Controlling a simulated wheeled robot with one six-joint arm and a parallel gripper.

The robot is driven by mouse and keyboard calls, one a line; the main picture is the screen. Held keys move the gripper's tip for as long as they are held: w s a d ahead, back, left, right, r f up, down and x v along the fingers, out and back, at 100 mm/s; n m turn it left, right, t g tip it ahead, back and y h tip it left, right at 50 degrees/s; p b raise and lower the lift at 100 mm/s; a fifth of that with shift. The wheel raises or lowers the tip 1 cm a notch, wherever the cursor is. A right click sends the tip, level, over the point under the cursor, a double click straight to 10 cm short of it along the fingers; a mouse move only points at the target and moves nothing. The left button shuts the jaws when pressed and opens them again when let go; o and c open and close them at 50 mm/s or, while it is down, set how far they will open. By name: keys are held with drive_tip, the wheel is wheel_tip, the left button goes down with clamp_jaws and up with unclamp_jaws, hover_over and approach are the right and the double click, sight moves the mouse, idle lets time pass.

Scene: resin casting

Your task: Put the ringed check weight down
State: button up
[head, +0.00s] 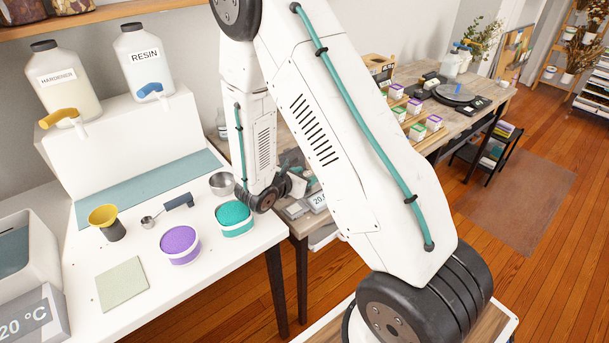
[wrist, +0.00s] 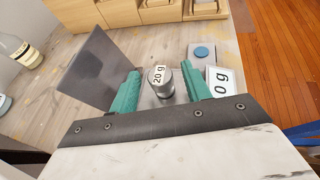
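A small metal check weight (wrist: 160,82) marked "20 g" stands between the two green fingers of my gripper (wrist: 160,88) in the wrist view. A narrow gap shows on each side of it, so the fingers look open around it. No ring can be made out on it. A white readout (wrist: 220,81) ending in "0 g" is partly hidden by the right finger. In the head view a readout (head: 318,201) beginning with "20" shows on the far workbench, partly covered by my arm. The surface directly under the weight is mostly hidden.
A dark grey flat panel (wrist: 94,72) stands left of the fingers. A grey block with a blue disc (wrist: 202,52) is beyond the right finger. Wooden boxes (wrist: 125,12) line the back. The bench's right edge drops to the wooden floor.

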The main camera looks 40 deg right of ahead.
drive_tip(key=shift+r, duration=0.2)
drive_tip(key=v, duration=1.1)
drive_tip(key=s+d+r+m+g+y, duration=0.2)
drive_tip(key=s+r+m+g+y, duration=0.3)
drive_tip(key=s+r+m, duration=0.95)
drive_tip(key=s+a+r+m+t+y, duration=0.2)
drive_tip(key=s+a+r+m+y, duration=0.5)
drive_tip(key=s+r, duration=0.2)
drive_tip(key=shift+s+a+y, duration=0.25)
drive_tip(key=shift+s+y, duration=0.15)
drive_tip(key=shift+s, duration=0.1)
